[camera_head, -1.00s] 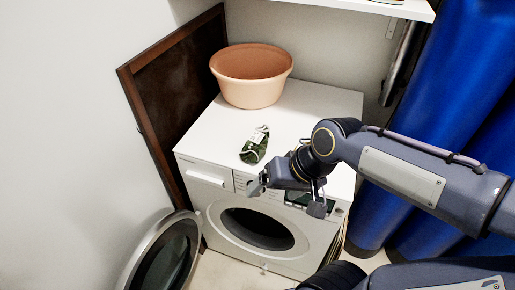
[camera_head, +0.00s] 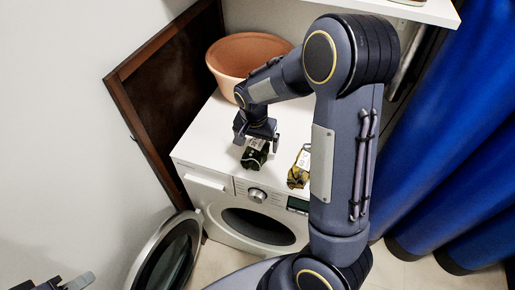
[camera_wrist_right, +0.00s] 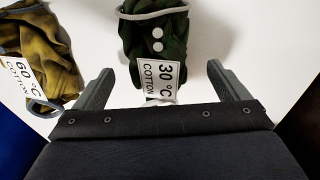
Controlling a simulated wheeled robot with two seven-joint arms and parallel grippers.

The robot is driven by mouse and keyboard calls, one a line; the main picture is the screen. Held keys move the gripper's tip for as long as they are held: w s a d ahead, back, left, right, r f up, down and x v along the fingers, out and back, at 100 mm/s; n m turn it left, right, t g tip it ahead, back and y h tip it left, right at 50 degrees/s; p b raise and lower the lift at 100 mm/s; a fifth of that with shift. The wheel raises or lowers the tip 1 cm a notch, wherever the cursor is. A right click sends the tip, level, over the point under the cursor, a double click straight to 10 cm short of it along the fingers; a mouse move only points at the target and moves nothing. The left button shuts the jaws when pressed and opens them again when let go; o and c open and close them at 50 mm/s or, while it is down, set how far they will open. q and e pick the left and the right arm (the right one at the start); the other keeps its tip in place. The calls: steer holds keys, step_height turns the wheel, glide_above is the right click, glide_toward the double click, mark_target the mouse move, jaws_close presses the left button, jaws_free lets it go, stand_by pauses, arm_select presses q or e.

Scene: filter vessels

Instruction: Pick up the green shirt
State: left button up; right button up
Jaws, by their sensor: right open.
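The green camouflage shirt (camera_head: 254,159) lies folded on top of the white washing machine near its front edge. In the right wrist view the green shirt (camera_wrist_right: 152,38) has a white tag reading 30 °C cotton. My right gripper (camera_head: 257,142) is open just over the shirt, pointing down. In the wrist view its fingers (camera_wrist_right: 160,76) are spread on either side of the tag end, with nothing gripped. My left gripper (camera_head: 62,284) shows only partly at the bottom left corner, far from the shirt.
A yellow-brown garment (camera_head: 298,172) tagged 60 °C lies close to the right of the green shirt. An orange basin (camera_head: 232,56) stands at the back of the washing machine (camera_head: 190,150). The machine's round door (camera_head: 168,258) hangs open at front left. Blue curtains (camera_head: 460,180) are on the right.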

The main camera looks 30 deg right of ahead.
steer(key=shift+w+d+f, duration=0.1)
steer(key=shift+f, duration=1.35)
steer(key=c, duration=1)
steer(key=shift+c, duration=0.7)
steer(key=shift+r, duration=0.2)
